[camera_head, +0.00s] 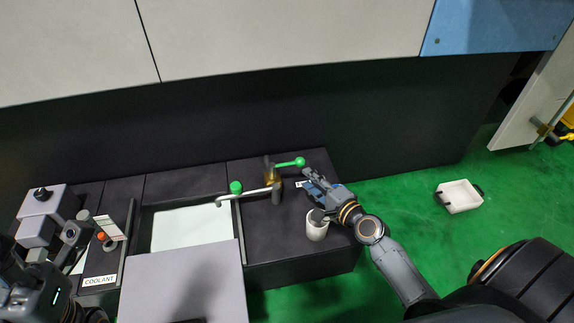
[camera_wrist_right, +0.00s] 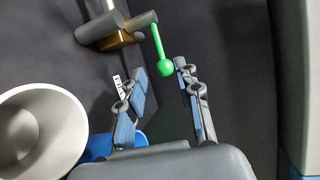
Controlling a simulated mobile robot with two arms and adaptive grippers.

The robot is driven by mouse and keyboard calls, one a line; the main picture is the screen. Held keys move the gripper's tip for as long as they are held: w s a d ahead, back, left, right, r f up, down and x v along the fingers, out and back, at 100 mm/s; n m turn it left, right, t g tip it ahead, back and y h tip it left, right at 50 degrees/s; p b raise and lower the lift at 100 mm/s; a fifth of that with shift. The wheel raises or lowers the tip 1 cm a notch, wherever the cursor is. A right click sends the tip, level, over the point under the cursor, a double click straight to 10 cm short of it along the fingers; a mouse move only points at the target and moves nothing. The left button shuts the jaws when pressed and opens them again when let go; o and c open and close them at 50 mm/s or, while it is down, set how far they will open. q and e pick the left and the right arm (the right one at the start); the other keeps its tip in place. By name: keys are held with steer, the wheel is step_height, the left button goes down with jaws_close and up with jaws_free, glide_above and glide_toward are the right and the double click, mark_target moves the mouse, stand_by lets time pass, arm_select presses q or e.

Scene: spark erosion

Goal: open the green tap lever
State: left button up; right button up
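The green tap lever (camera_head: 290,163) is a thin bar with a round ball end, pointing right from the brass tap body (camera_head: 271,176) on the dark bench top. It also shows in the right wrist view (camera_wrist_right: 161,52), its ball at the mouth of my right gripper. My right gripper (camera_head: 309,177) is open, its two fingers (camera_wrist_right: 160,80) on either side of the ball's line, with no visible grip on it. My left gripper (camera_head: 57,247) is at the far left, partly cut off; its finger opening is unclear.
A white cup (camera_head: 317,229) stands beside my right gripper. A grey spout (camera_head: 247,195) and another green ball (camera_head: 236,187) are left of the tap. A coolant panel (camera_head: 98,281) is at left.

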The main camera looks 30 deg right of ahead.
mark_target(289, 163)
steer(key=b+x, duration=0.2)
steer(key=x, duration=0.8)
steer(key=shift+w+a+f, duration=0.1)
steer(key=shift+w, duration=0.25)
jaws_close()
